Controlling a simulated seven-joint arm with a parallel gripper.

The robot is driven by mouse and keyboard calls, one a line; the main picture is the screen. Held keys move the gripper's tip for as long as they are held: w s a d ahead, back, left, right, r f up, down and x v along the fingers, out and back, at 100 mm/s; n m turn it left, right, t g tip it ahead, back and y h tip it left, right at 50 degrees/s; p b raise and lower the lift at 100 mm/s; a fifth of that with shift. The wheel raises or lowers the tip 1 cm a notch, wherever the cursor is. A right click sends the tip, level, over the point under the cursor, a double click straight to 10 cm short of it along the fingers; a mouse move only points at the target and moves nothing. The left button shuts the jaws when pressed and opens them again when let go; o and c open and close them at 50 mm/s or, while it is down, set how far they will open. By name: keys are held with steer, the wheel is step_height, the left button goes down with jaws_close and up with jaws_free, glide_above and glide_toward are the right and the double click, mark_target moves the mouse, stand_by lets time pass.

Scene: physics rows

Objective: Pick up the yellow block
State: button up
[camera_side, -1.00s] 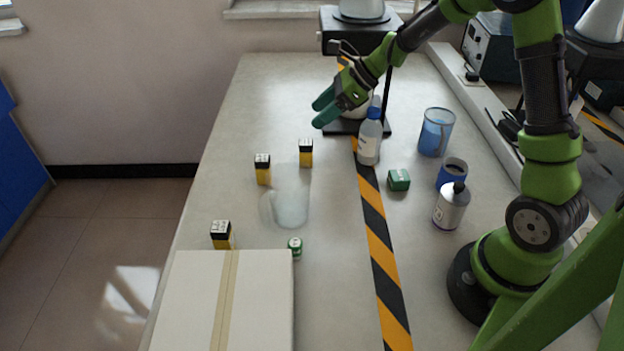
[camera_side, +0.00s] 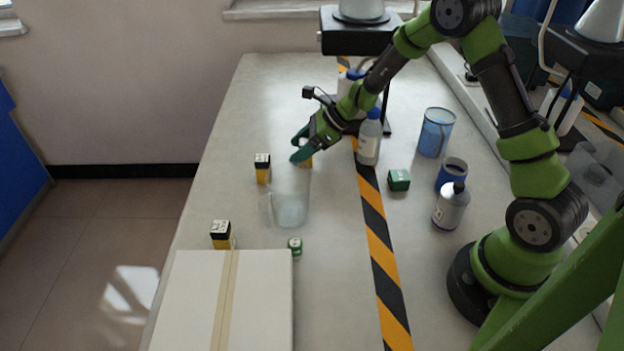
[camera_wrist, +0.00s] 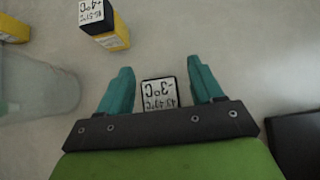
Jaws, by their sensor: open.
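Three yellow blocks with black tops and white labels stand on the table in the side view: one block (camera_side: 262,169) near the middle, one (camera_side: 221,235) by the cardboard box, and one (camera_side: 307,163) mostly hidden behind my gripper (camera_side: 300,151). In the wrist view, my gripper (camera_wrist: 160,67) is open, with a labelled block top (camera_wrist: 159,94) lying between its two teal fingers. Gaps show on both sides of that top. A second yellow block (camera_wrist: 104,24) is at the upper left, and part of a third (camera_wrist: 13,30) is at the left edge.
A clear glass beaker (camera_side: 290,209) stands close in front of the gripper. A blue-capped bottle (camera_side: 369,139) stands just right of it. A green box (camera_side: 399,180), a small green object (camera_side: 295,246) and a white box (camera_side: 191,300) are farther away.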

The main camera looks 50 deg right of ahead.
steer(key=c, duration=1.1)
steer(key=shift+r, duration=0.15)
